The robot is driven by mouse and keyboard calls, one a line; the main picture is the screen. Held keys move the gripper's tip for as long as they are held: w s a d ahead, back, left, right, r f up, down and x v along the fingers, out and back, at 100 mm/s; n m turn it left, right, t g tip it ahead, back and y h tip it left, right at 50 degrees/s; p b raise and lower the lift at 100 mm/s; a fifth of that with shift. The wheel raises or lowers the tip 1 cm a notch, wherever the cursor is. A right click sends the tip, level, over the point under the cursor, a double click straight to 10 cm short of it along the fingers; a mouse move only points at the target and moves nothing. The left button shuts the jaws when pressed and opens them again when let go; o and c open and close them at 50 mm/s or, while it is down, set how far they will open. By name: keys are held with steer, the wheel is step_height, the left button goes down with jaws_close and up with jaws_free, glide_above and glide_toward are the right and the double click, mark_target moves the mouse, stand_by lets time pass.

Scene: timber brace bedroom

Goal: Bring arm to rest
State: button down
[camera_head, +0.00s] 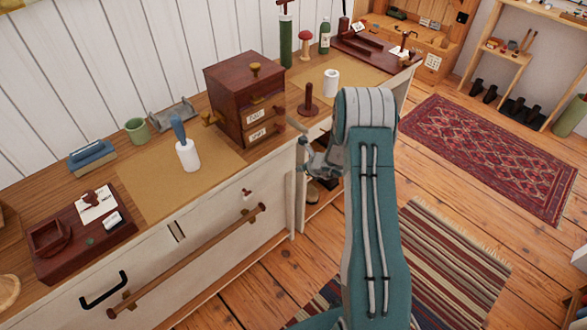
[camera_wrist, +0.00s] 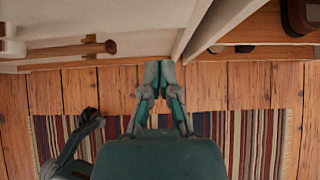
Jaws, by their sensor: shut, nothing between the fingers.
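My gripper (camera_wrist: 161,72) shows in the wrist view with its two fingertips together, shut and empty. Beyond the fingertips are the cabinet's lower edge and the plank floor (camera_wrist: 240,85). In the head view my teal arm (camera_head: 375,210) rises from the bottom and bends at the grey elbow. The wrist end is folded down in front of the cabinet (camera_head: 215,235), partly hidden behind the arm. The fingertips cannot be made out clearly there.
The worktop (camera_head: 225,160) holds a dark wooden drawer box (camera_head: 235,92), a white bottle (camera_head: 188,155), a green cup (camera_head: 137,130) and a dark tray (camera_head: 75,250). A long wooden rail (camera_head: 190,258) juts from the cabinet front. A striped rug (camera_head: 455,260) and open floor lie to the right.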

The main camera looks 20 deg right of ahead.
steer(key=d+v, duration=0.1)
steer(key=v, duration=0.5)
steer(key=s+a+r+n+g+y, duration=0.1)
steer(key=s+a+r+n, duration=0.4)
steer(key=a+r+n, duration=0.5)
steer(key=s+a+r+n+g+y, duration=0.15)
steer(key=s+a+r+n, duration=0.45)
steer(key=r, duration=0.8)
steer(key=s+r+n+h, duration=0.2)
steer(key=s+r+n, duration=0.2)
steer(key=s+n, duration=0.4)
steer(key=s+r+n+h, duration=0.3)
steer(key=s+n, duration=0.4)
steer(key=s, duration=0.6)
steer(key=shift+s+a+r+n, duration=0.15)
steer(key=shift+a+r+n, duration=0.2)
steer(key=shift+r, duration=0.45)
